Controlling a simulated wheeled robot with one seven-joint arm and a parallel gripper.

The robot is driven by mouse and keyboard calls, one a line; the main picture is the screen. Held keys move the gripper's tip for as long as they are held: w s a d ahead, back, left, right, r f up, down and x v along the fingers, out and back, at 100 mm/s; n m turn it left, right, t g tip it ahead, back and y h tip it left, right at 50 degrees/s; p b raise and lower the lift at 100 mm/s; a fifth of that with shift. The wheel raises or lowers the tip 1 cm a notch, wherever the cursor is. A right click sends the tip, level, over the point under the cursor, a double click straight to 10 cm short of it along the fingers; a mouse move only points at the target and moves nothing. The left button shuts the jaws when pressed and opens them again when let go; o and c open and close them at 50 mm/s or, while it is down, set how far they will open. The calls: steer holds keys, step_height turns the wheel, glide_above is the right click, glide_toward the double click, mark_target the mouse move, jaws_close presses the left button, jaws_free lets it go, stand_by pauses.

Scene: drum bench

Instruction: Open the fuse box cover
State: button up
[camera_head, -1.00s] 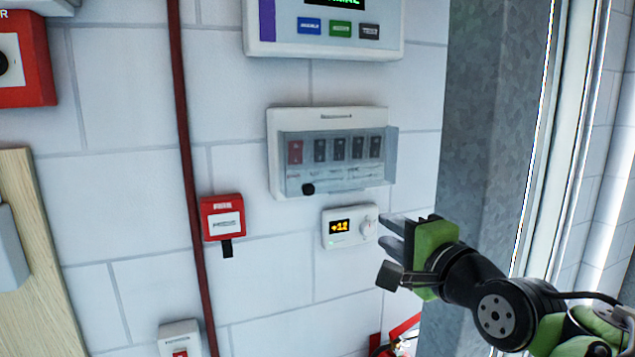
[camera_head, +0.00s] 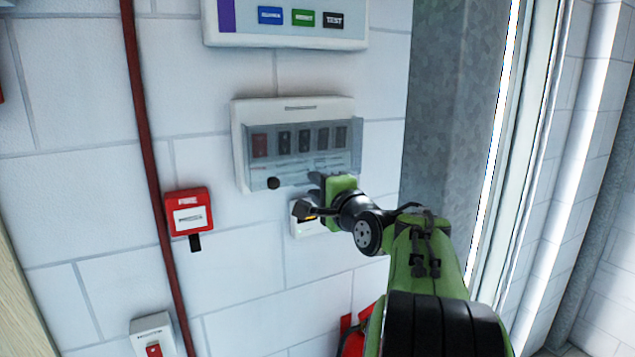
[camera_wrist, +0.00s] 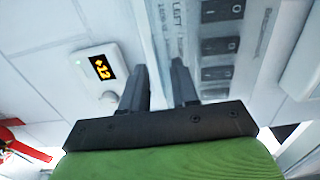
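The fuse box (camera_head: 240,150) is a white wall unit with a row of dark switches and one red one. Its translucent grey cover (camera_head: 312,166) lies down over the switches, with a black knob (camera_head: 273,183) at its lower left. My gripper (camera_head: 314,187) is just below and right of the knob, near the cover's lower edge, apart from the knob. In the wrist view my gripper's two fingers (camera_wrist: 158,88) are spread with nothing between them. The fuse box switches (camera_wrist: 218,73) show to their right there. The knob is not visible in the wrist view.
A white thermostat (camera_wrist: 100,69) with yellow digits sits below the box, mostly hidden by my gripper in the head view. A red fire call point (camera_head: 188,213) and red pipe (camera_head: 150,150) are left. A control panel (camera_head: 285,33) is above. A grey column (camera_head: 440,110) stands right.

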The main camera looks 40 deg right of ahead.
steer(key=shift+w+d, duration=0.1)
jaws_close()
stand_by(1.4)
